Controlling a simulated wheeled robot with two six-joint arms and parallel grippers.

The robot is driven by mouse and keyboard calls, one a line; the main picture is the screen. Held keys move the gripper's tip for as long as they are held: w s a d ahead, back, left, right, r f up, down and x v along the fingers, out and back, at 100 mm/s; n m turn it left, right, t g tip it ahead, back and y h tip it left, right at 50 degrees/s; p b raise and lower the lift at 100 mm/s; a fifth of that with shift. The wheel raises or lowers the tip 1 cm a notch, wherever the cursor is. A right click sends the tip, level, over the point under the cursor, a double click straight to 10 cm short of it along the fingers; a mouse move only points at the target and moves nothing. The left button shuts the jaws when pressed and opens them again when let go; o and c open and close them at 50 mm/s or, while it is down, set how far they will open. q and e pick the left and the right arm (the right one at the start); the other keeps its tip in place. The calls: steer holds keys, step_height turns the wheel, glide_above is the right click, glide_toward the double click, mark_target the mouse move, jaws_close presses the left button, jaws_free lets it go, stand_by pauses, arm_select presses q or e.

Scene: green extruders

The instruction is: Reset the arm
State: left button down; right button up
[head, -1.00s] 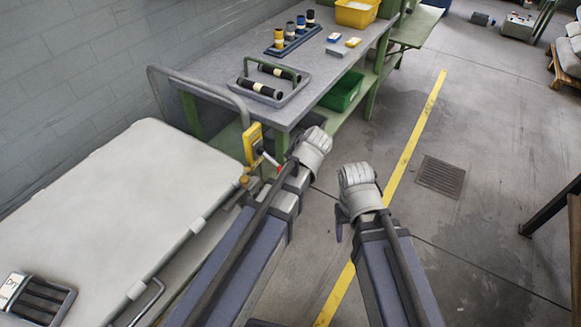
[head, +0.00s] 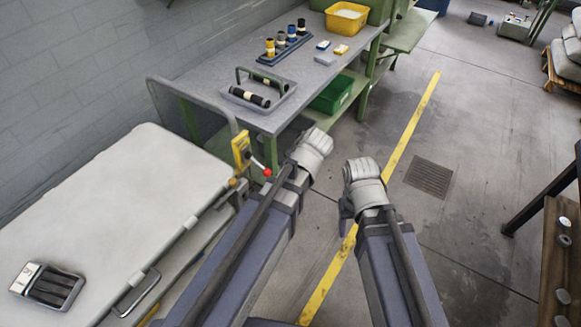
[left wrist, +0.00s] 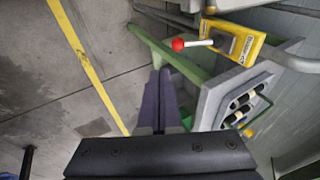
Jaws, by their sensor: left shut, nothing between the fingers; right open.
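My left arm comes in from the lower left in the head view, with its gripper (head: 312,150) in front of the near end of the grey workbench. In the left wrist view its two dark bluish fingers (left wrist: 158,100) lie together, shut and empty. My right gripper (head: 362,180) is beside it to the right, over the floor near the yellow line. It is open and holds nothing; its fingers are mostly hidden by the wrist. Both arms stretch forward, apart from each other.
The workbench (head: 215,72) bears a handled tray (head: 262,106) with black rolls, a rack of spools (head: 284,44) and a yellow bin (head: 346,22). A yellow control box with red-knobbed lever (head: 242,150) is close left of my left gripper.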

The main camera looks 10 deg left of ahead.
arm_select(q)
steer(key=s+d+f+g+h, duration=0.1)
steer(key=s+d+g, duration=0.1)
steer(key=s+d, duration=0.2)
steer(key=s+d+f+g+h, duration=0.1)
steer(key=s+d, duration=0.4)
steer(key=s, duration=0.5)
steer(key=shift+s+f+n+g+h, duration=0.15)
steer(key=shift+f+n+g+h, duration=0.15)
steer(key=shift+g+h, duration=0.3)
